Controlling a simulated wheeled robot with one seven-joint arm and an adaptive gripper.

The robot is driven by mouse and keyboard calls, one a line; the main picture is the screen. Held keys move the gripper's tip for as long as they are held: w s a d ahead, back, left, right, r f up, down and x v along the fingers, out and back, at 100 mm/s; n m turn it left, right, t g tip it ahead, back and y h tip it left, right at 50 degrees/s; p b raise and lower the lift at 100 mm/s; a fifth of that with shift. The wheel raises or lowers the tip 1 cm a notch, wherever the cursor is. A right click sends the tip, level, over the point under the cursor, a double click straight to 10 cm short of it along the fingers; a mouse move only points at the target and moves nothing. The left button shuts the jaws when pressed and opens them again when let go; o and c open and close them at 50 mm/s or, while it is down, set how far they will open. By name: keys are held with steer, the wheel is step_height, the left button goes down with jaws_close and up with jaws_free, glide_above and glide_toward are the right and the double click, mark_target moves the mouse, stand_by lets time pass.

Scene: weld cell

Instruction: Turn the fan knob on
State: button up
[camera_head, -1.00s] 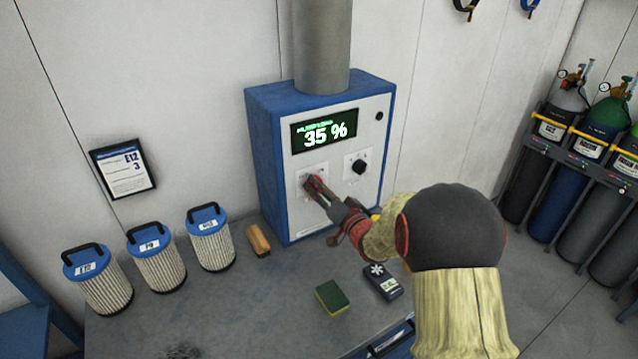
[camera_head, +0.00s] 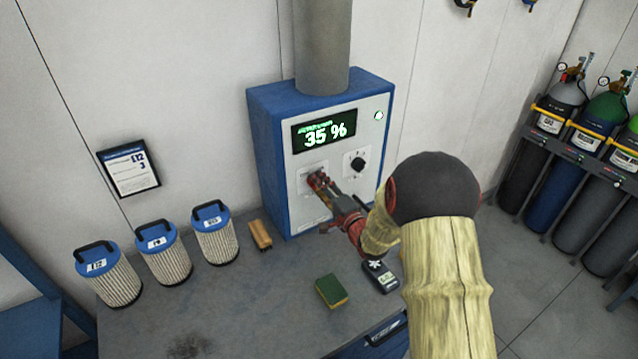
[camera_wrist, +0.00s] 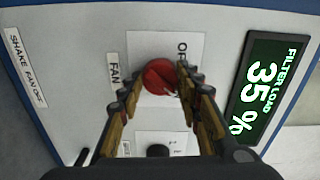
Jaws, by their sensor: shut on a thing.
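The fan knob (camera_wrist: 160,77) is red and sits on a white plate beside a FAN label (camera_wrist: 113,70) in the wrist view. My gripper (camera_head: 318,181) is at the left knob of the blue and white control box (camera_head: 268,160). In the wrist view my gripper (camera_wrist: 155,92) has its two fingers on either side of the red knob, shut on it. The lettering on the knob plate is partly hidden by a finger. A lamp (camera_head: 379,115) at the box's upper right is lit pale.
A black knob (camera_head: 358,164) sits right of the fan knob. The display (camera_head: 324,131) reads 35 %. Several filters (camera_head: 166,254), a brush (camera_head: 260,235), a sponge (camera_head: 331,291) and a meter (camera_head: 380,275) stand on the bench. Gas cylinders (camera_head: 560,170) are at the right.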

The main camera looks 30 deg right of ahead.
steer(key=shift+m, duration=0.5)
steer(key=o, duration=1.2)
steer(key=shift+c, duration=0.2)
steer(key=s, duration=1.2)
steer(key=shift+d, duration=0.25)
